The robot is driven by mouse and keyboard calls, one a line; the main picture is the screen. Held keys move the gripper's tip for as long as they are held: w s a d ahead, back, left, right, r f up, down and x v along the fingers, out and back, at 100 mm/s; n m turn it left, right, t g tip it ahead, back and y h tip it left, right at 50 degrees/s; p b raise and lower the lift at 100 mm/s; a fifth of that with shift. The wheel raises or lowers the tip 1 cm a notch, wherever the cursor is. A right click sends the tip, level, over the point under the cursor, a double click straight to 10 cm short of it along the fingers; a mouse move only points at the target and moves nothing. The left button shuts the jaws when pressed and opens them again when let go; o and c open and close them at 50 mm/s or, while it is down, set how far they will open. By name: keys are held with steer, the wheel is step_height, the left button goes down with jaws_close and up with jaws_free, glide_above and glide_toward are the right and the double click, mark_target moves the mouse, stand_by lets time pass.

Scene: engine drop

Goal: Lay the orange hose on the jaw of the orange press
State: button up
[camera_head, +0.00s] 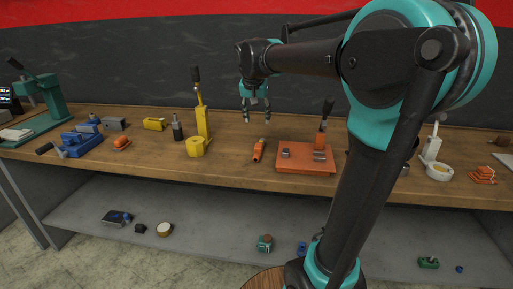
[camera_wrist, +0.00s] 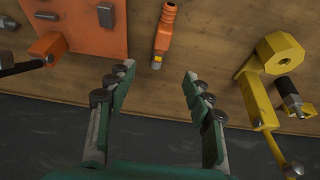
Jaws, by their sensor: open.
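The orange hose (camera_head: 258,149) lies on the wooden bench, just left of the orange press in the head view. In the wrist view the hose (camera_wrist: 164,33) is at the top middle, with a yellow and grey tip towards my gripper. The orange press (camera_head: 305,158) has a flat orange plate, small grey blocks on it and an upright dark-handled lever. Its plate (camera_wrist: 95,28) fills the upper left of the wrist view. My gripper (camera_head: 256,118) is open and empty above the bench, behind the hose. In the wrist view its fingers (camera_wrist: 153,85) are spread, apart from the hose.
A yellow press (camera_head: 198,146) stands left of the hose, with a dark cylinder (camera_head: 177,128) beside it. A blue vise (camera_head: 82,143) and an orange part (camera_head: 122,142) are further left. A white press (camera_head: 436,168) is at right. Bare bench (camera_head: 229,150) surrounds the hose.

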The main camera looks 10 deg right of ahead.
glide_toward(259, 144)
steer(key=x, duration=0.5)
steer(key=shift+d, duration=0.2)
steer(key=shift+x, duration=2.65)
steer(key=shift+w+a, duration=0.1)
steer(key=shift+a, duration=0.05)
steer(key=shift+r, duration=0.1)
jaws_close()
